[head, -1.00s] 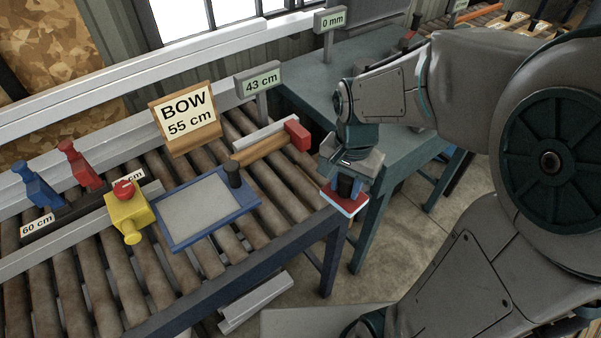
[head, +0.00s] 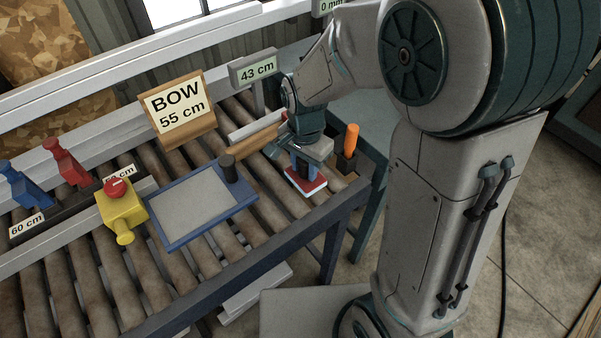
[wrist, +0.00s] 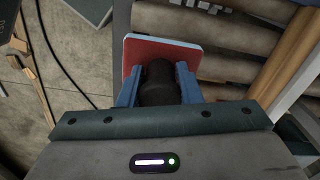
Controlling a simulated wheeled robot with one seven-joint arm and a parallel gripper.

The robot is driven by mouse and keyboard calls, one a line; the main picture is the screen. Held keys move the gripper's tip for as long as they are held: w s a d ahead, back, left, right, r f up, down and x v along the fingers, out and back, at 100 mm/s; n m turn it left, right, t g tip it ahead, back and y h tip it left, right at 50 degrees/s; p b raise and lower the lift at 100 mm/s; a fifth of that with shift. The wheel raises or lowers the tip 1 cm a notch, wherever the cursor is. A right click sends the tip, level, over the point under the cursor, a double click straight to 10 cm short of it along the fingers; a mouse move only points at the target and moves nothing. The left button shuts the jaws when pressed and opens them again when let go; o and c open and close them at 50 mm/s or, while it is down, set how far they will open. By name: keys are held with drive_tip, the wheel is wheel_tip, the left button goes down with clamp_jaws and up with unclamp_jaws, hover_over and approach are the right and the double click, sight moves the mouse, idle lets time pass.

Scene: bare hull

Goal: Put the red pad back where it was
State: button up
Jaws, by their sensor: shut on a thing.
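The red pad (head: 305,184) is a flat red plate with a pale edge and a dark upright handle. My gripper (head: 306,163) is shut on that handle, above the right end of the roller conveyor (head: 340,187). In the wrist view the red pad (wrist: 187,54) lies just beyond my gripper (wrist: 158,80), whose blue fingers close on the dark handle (wrist: 158,75). I cannot tell whether the pad touches the rollers. A blue-framed tray (head: 196,208) with a grey surface and a dark knob lies to the left on the rollers.
An orange-handled tool (head: 350,145) stands close to the right of my gripper. A wooden bar (head: 254,137) lies behind the tray. The BOW 55 cm sign (head: 177,108), 43 cm sign (head: 254,68) and yellow box with red button (head: 121,209) stand around. Some rollers before the pad are bare.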

sight(301, 177)
drive_tip(key=shift+w+a+f, duration=0.35)
drive_tip(key=shift+a, duration=0.05)
drive_tip(key=shift+f, duration=2)
drive_tip(key=shift+f, duration=0.1)
drive_tip(key=shift+f, duration=0.15)
drive_tip(key=o, duration=0.9)
drive_tip(key=shift+r, duration=0.2)
